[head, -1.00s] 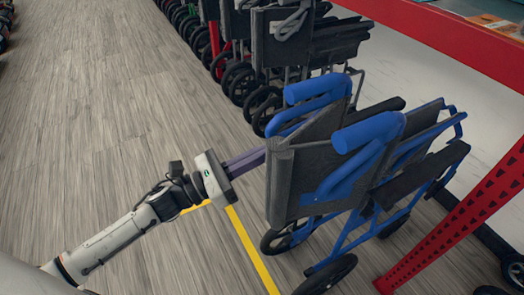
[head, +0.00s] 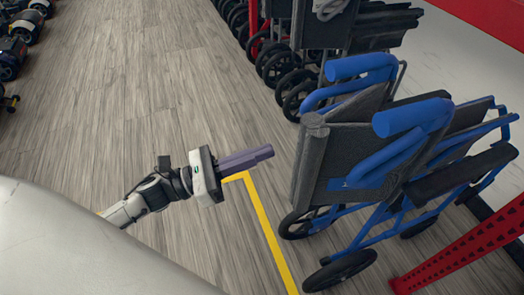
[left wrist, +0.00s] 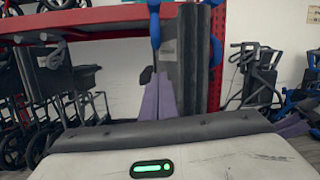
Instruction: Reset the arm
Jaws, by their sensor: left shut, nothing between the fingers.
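My left gripper (head: 268,153) is near the middle of the head view, with its long purple fingers shut together and nothing between them. It points right, toward the back of a blue-framed wheelchair (head: 345,155), and a strip of floor shows between the fingertips and the backrest. In the left wrist view the gripper (left wrist: 158,85) points at the dark backrest (left wrist: 190,60) and a blue push handle (left wrist: 155,25).
A row of dark folded wheelchairs (head: 290,70) stands behind the blue one. A red perforated post (head: 465,245) stands at the lower right. A yellow floor line (head: 265,225) runs beside the wheelchair. Scooters (head: 20,40) stand at the far left. Wood floor (head: 140,90) between is clear.

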